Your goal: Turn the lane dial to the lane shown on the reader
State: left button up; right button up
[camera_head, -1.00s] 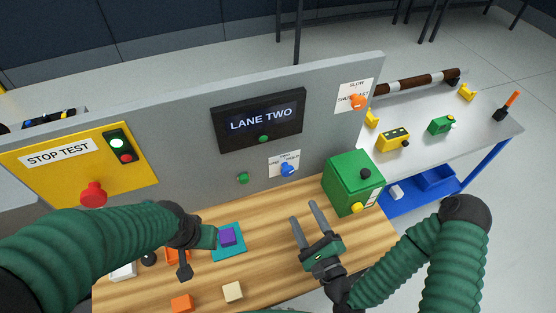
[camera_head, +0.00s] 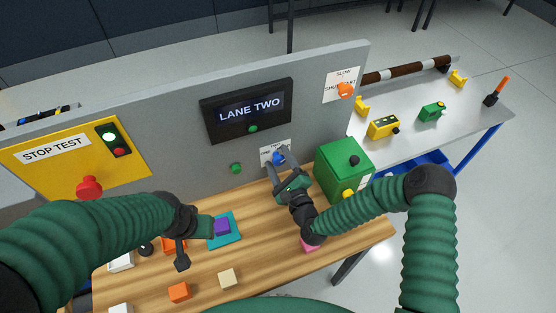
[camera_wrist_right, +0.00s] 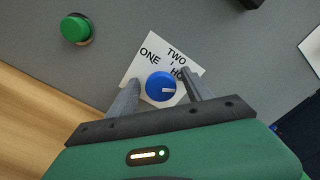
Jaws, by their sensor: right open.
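The reader (camera_head: 248,108) on the grey panel shows LANE TWO. The blue lane dial (camera_head: 279,158) sits on a white label below it; in the right wrist view the dial (camera_wrist_right: 160,86) shows with ONE, TWO and a partly hidden word beginning HO around it.
A green button (camera_head: 236,168) is on the panel left of the dial. A green box (camera_head: 338,168) stands close right of my right gripper. An orange dial (camera_head: 345,90) is at upper right. A purple block (camera_head: 221,227) and other blocks lie on the wooden bench (camera_head: 262,262).

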jog(key=shift+d, duration=0.3)
jog(key=shift+c, duration=2.3)
jog(key=shift+a, duration=0.35)
jog(key=c, duration=0.5)
jog(key=shift+s, duration=0.1)
jog(key=shift+c, duration=1.1)
grip_shut()
pick_arm(q)
jog(key=shift+d, duration=0.2)
